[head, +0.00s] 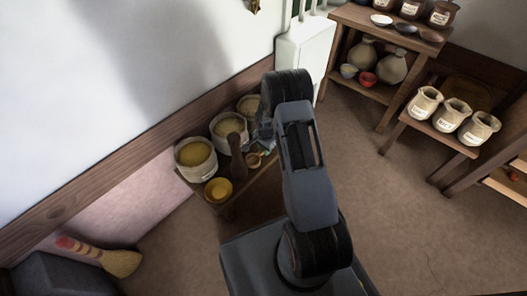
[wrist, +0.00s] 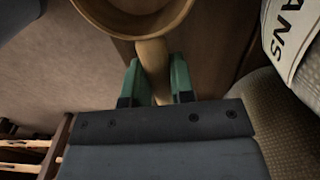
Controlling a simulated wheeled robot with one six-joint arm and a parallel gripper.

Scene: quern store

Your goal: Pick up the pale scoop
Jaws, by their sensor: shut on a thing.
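The pale scoop (wrist: 152,58) is a light wooden scoop with a round bowl and a thick handle. In the wrist view its bowl is cut off by the top edge, and its handle runs down between the green fingers of my gripper (wrist: 154,76), which are shut on it. In the head view the scoop (head: 254,160) shows small, just above or on the low wooden bench; I cannot tell if it touches. My gripper (head: 264,145) is there, partly hidden by my arm.
Sacks of grain (head: 196,158) line the bench by the wall. A dark brown upright object (head: 237,158) and a yellow bowl (head: 218,190) stand close left of the scoop. A lettered sack (wrist: 296,40) is near my gripper's right. Open floor (head: 375,200) lies right.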

